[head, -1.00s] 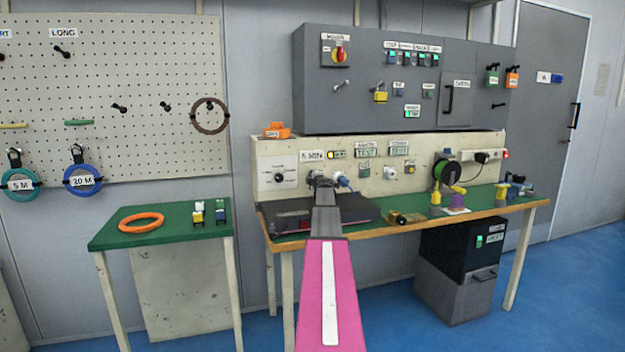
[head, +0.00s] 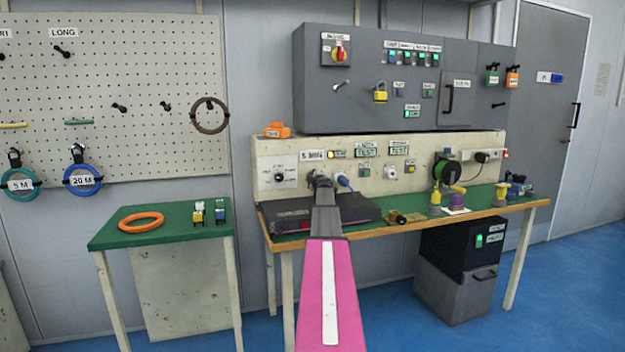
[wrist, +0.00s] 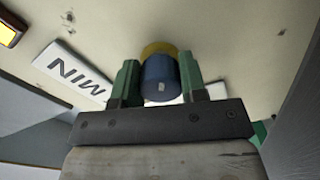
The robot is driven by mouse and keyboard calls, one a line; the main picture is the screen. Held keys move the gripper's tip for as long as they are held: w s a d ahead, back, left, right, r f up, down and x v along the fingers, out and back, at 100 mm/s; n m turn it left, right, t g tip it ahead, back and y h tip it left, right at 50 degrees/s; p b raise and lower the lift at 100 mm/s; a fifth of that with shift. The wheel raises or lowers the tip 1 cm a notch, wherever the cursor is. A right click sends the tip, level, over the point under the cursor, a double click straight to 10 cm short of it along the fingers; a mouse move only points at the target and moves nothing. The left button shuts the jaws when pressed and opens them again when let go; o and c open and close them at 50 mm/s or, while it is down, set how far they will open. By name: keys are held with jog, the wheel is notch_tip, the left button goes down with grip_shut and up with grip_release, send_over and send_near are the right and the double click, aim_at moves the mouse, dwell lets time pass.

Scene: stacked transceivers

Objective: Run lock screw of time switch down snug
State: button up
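My gripper (head: 321,180) is at the cream back panel of the bench, just below the "5 MIN" label (head: 312,155). In the wrist view my two green fingers (wrist: 160,82) stand close on either side of a round blue knob (wrist: 158,90) with a yellow part (wrist: 160,48) behind it, and look shut on it. A small pale mark shows on the knob's end face. I take this knob for the lock screw; my gripper hides it in the head view. How far it is screwed in cannot be seen.
A dial plate (head: 278,177) is left of my gripper and a blue plug (head: 343,181) is close on its right. A flat dark case (head: 290,220) lies below on the green bench. A grey cabinet (head: 320,85) overhangs above.

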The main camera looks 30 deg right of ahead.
jog(key=o, duration=0.4)
jog(key=shift+o, duration=0.2)
jog(key=shift+s, duration=0.1)
jog(key=v, duration=1)
jog(key=shift+s, duration=0.35)
